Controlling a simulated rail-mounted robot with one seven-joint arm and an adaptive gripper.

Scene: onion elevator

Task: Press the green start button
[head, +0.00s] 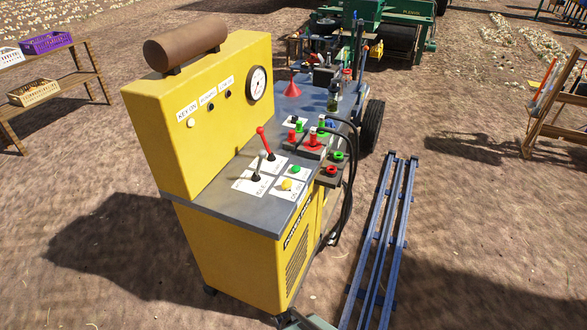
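A yellow power unit (225,255) with a grey top stands on the dirt in the middle of the head view. A round green button (296,169) sits on a white label on its top, near the front right edge. The lettering on these labels is too small to read. My gripper cannot be made out; only a small grey-green piece shows at the bottom edge, and I cannot tell what it is.
Red and green hose couplings (312,142) with black hoses (349,190) are behind and right. Blue rails (383,245) lie to the right.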

